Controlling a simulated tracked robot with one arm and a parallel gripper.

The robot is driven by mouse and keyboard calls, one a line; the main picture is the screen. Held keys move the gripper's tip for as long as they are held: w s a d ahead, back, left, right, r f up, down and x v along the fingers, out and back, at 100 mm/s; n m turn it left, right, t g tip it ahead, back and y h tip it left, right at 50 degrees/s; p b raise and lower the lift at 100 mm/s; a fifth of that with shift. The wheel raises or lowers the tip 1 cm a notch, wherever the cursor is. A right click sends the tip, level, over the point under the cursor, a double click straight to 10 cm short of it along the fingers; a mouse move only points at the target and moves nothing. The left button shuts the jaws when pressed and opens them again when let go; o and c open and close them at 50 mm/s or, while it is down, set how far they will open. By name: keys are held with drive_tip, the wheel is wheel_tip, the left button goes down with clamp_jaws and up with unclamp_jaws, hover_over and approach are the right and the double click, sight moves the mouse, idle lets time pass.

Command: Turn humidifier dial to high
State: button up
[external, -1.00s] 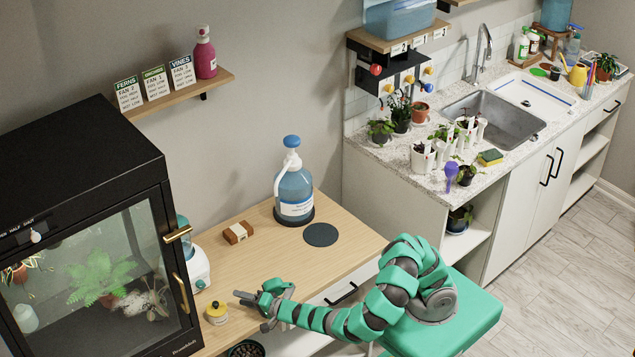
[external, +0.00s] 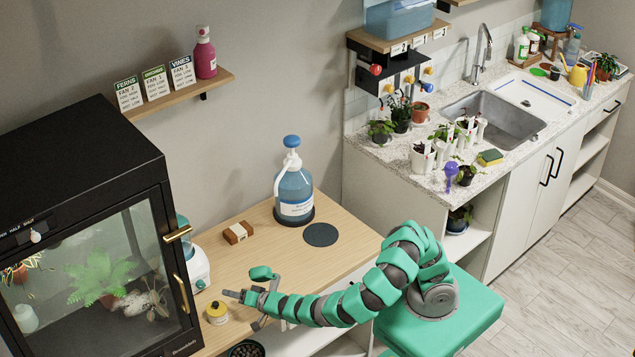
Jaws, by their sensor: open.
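The humidifier (external: 197,267) is a white unit with a blue-tinted tank on the wooden bench, beside the right side of the black glass cabinet. Part of its tank is hidden behind the cabinet. A small dial-like spot (external: 200,284) shows low on its front, too small to read its setting. My gripper (external: 243,287) is open and empty, to the right of the humidifier and slightly lower in the picture, apart from it. Its fingers are spread and point left, near the yellow-topped jar.
The yellow-topped jar (external: 216,312) stands close in front of the humidifier. The black cabinet (external: 85,180) with gold handles borders the left. A brown block (external: 239,232), a blue pump bottle (external: 294,190) and a dark round pad (external: 320,234) sit farther back. The bench middle is clear.

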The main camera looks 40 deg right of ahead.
sight(203, 287)
drive_tip(key=b+x, duration=0.1)
drive_tip(key=x, duration=0.9)
drive_tip(key=shift+w+a+f, duration=0.15)
drive_tip(key=shift+f, duration=0.1)
drive_tip(key=shift+w+a, duration=0.2)
drive_tip(key=shift+w, duration=0.5)
drive_tip(key=c, duration=1)
